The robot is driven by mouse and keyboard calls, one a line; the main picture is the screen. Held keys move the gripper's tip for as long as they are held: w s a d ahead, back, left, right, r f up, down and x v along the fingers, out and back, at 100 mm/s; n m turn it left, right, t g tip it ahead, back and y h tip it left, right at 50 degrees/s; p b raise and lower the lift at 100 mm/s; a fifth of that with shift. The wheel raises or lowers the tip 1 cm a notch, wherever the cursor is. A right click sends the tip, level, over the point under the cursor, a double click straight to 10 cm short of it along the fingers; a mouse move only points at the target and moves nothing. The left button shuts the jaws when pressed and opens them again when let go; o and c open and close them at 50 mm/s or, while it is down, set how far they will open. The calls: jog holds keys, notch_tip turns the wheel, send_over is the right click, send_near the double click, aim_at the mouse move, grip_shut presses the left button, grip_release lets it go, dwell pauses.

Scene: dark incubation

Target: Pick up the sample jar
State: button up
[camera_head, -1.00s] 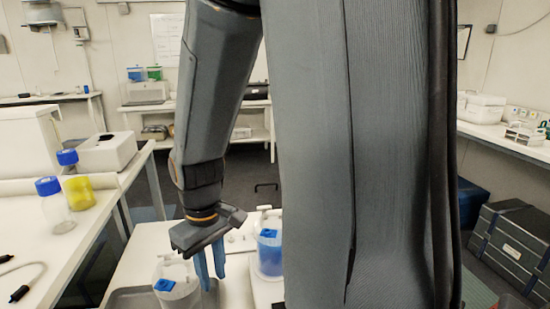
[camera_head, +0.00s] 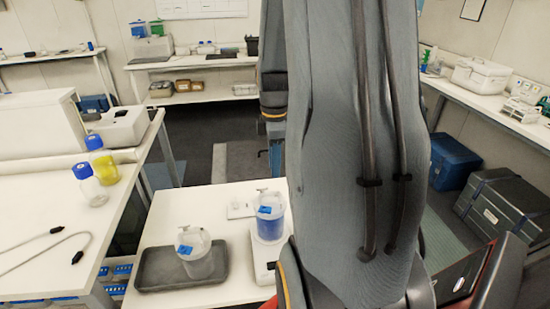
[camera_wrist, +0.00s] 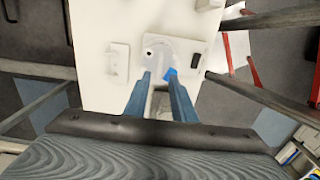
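Two clear jars with pale lids and blue labels are in the head view. One jar (camera_head: 196,254) stands upright on a dark tray (camera_head: 150,283). The other jar (camera_head: 269,217), with blue liquid, stands on a white scale (camera_head: 263,262). I cannot tell which is the sample jar. My gripper (camera_head: 274,160) hangs higher, beyond the jars, partly hidden behind my arm. In the wrist view my gripper (camera_wrist: 159,78) has its blue fingers apart, with no jar held. A pale jar top (camera_wrist: 165,50) with a blue label shows past the fingertips.
A small white device (camera_head: 240,208) lies on the table near the scale. Dark cases (camera_head: 505,215) stand on the floor at right.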

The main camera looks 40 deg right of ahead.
notch_tip(320, 180, down, 10)
jog(key=b, duration=0.7)
grip_shut()
jog(key=shift+r, duration=0.15)
dwell(1.1)
notch_tip(320, 180, up, 6)
jog(key=p, duration=0.6)
dwell(0.3)
